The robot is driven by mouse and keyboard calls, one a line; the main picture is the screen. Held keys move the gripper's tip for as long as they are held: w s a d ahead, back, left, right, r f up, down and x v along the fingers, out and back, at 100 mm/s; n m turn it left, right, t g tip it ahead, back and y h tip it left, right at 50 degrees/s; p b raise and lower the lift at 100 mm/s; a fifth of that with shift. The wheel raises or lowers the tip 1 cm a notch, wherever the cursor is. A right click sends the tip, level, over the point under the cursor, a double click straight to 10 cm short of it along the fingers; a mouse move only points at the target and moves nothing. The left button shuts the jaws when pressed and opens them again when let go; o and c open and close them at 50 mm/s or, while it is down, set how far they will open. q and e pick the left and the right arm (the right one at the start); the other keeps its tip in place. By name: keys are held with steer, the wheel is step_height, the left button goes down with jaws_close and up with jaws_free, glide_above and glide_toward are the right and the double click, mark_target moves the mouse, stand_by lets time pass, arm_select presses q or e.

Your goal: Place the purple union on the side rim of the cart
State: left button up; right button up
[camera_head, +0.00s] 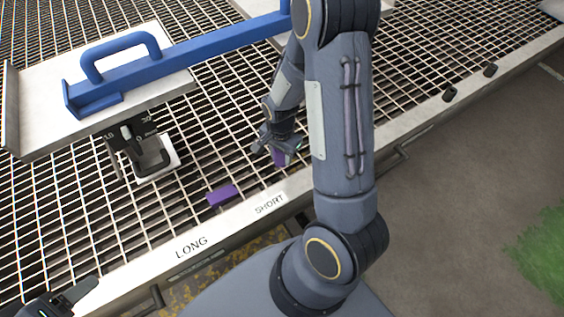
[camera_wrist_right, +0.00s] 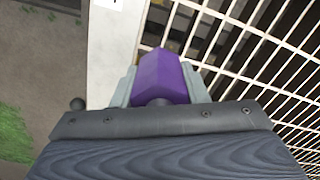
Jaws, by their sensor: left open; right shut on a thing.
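My right gripper (camera_head: 277,146) is shut on a purple union (camera_head: 279,158) and holds it over the grating beside the rim. In the right wrist view the purple union (camera_wrist_right: 160,75) sits between the two grey fingers of the right gripper (camera_wrist_right: 160,92), with the pale rim (camera_wrist_right: 112,45) just left of it. A second purple piece (camera_head: 222,195) lies at the near edge of the grating, close to the side rim (camera_head: 232,217) of the cart. My left gripper (camera_head: 68,299) is open and empty at the bottom left, partly cut off by the frame.
The rim carries the labels LONG and SHORT. A blue handled bar (camera_head: 185,55) spans a metal plate (camera_head: 50,125) at the upper left. A black scaled fixture (camera_head: 130,135) with a white block stands below it. Small black knobs (camera_head: 450,95) sit on the far right rim.

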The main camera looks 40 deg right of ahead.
mark_target(282, 160)
steer(key=shift+w+d+f, duration=0.25)
steer(key=shift+d+f, duration=0.05)
steer(key=shift+f, duration=0.2)
steer(key=shift+w+d+f+b, duration=0.15)
steer(key=shift+f+b, duration=0.45)
steer(key=shift+f, duration=0.35)
steer(key=shift+w+d+f+b, duration=0.1)
steer(key=shift+f+b, duration=0.45)
steer(key=shift+f, duration=0.35)
steer(key=shift+f, duration=0.3)
steer(key=o, duration=1.2)
steer(key=shift+s, duration=0.1)
